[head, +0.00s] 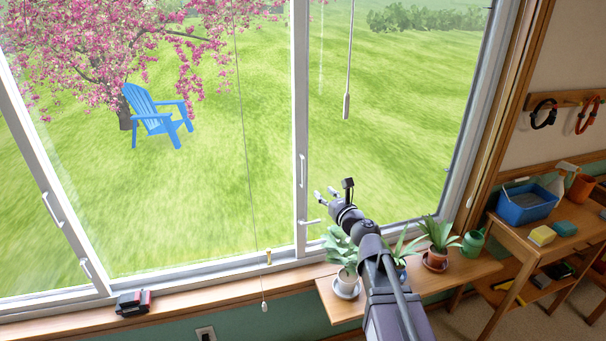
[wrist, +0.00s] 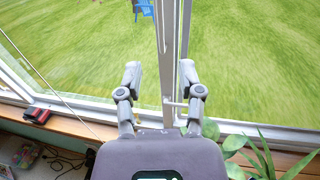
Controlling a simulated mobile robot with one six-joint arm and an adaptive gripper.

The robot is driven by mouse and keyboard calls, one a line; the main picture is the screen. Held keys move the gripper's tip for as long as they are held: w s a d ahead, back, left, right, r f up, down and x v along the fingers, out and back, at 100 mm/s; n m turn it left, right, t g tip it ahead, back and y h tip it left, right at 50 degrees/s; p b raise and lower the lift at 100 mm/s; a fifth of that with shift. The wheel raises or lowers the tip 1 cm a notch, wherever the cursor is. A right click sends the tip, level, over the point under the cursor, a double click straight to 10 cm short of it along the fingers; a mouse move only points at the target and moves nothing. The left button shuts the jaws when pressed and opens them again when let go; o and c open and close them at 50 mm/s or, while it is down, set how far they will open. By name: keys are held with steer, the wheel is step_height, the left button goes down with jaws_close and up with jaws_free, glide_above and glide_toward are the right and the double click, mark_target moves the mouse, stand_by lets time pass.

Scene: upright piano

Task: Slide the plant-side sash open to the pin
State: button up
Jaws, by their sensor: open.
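The plant-side sash is the right pane, with its white upright stile (head: 301,110) near the middle of the head view. A slim white pull handle (head: 302,170) is on that stile, and a small lever (head: 312,221) sticks out lower down. A small brass-coloured pin (head: 268,257) stands on the bottom track, left of the stile. My gripper (head: 326,193) is open and empty, just right of the stile. In the wrist view its fingers (wrist: 161,78) are spread, with the stile (wrist: 170,65) showing between them. I cannot tell whether they touch anything.
Potted plants, including one in a white pot (head: 346,283), stand on a wooden shelf below my arm. Dark red boxes (head: 134,302) lie on the sill. A blue bin (head: 527,203) stands on the right table.

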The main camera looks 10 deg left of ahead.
mark_target(303, 185)
steer(key=shift+w, duration=0.1)
stand_by(0.3)
steer(key=shift+x, duration=6.8)
steer(key=shift+a, duration=0.1)
jaws_close()
